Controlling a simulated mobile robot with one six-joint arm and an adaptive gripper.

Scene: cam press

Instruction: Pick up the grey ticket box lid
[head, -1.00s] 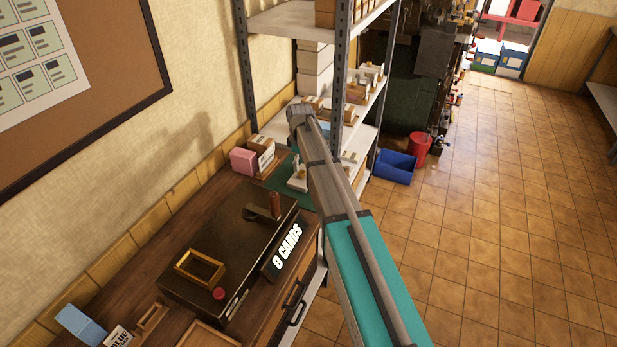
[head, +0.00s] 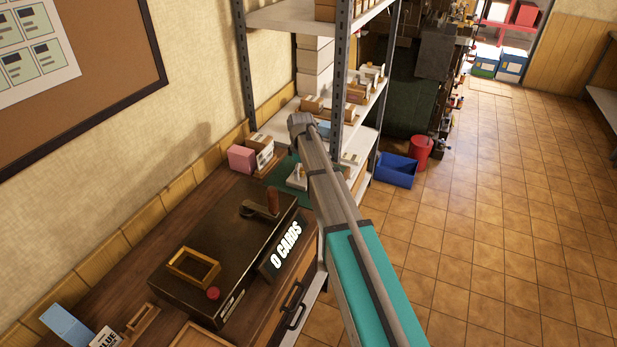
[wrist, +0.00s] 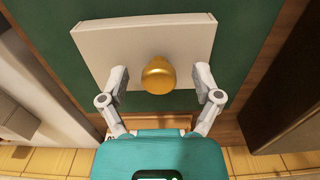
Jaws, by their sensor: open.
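The grey ticket box lid (wrist: 140,40) shows in the wrist view as a pale, flat rectangle with a round gold knob (wrist: 158,76) on it. It lies over a green surface (wrist: 50,32). My gripper (wrist: 160,84) is open, with one finger on each side of the knob and a gap on both sides. The fingertips overlap the lid's near part in the picture; I cannot tell how high they are above it. In the head view my arm reaches toward the shelf end of the bench, and I cannot make out the lid clearly there.
A dark press (head: 213,237) with a "0 CARDS" sign (head: 286,250) stands on the wooden bench. A pink box (head: 241,158) sits by the wall, near a metal shelf rack (head: 341,75). A blue bin (head: 397,172) and a red bucket (head: 420,152) stand on the open tiled floor.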

